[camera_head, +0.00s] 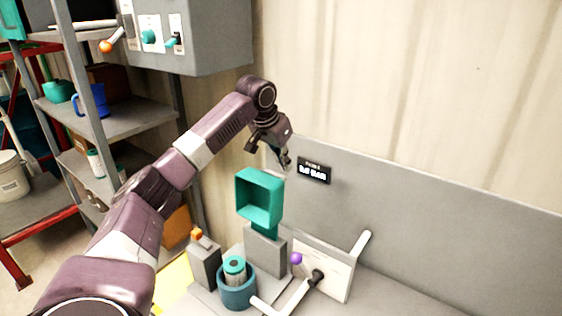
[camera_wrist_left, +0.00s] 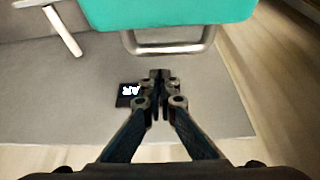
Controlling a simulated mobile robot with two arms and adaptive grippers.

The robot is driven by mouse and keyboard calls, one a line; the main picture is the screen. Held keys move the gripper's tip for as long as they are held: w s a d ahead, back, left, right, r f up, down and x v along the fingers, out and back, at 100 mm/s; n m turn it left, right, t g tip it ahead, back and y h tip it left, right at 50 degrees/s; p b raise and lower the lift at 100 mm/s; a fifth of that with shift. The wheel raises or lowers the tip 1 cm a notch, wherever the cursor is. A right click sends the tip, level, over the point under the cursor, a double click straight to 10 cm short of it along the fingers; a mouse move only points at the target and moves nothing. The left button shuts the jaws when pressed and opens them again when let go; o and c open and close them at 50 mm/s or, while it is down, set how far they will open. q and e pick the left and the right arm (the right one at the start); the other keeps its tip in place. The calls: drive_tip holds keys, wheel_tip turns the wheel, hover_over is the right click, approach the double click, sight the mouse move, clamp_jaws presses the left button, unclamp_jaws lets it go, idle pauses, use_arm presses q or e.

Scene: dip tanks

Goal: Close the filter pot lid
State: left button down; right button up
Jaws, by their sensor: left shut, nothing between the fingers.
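A teal square hollow cover (camera_head: 260,197), which looks like the filter pot lid, stands raised on a grey block with its hollow side facing me. In the left wrist view the lid (camera_wrist_left: 165,12) is cut off at the top and shows a metal bar handle (camera_wrist_left: 168,48). The blue pot (camera_head: 237,294) stands below it, open at the top, with a green-capped filter cartridge (camera_head: 234,268) inside. My left gripper (camera_head: 286,161) is shut and empty, above and behind the lid. In the wrist view its fingertips (camera_wrist_left: 160,76) appear just below the handle, apparently apart from it.
A grey back panel with a black label (camera_head: 313,173) stands close behind my gripper. A purple-knobbed lever (camera_head: 296,258), white pipes and a grey block with an orange top (camera_head: 201,240) surround the pot. Shelves (camera_head: 110,118) and a grey control box (camera_head: 205,40) are at left.

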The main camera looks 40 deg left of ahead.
use_arm(q)
drive_tip(key=shift+s+d, duration=0.2)
drive_tip(key=shift+s, duration=0.85)
use_arm(e)
drive_tip(key=shift+s+r, duration=0.3)
drive_tip(key=shift+s, duration=0.3)
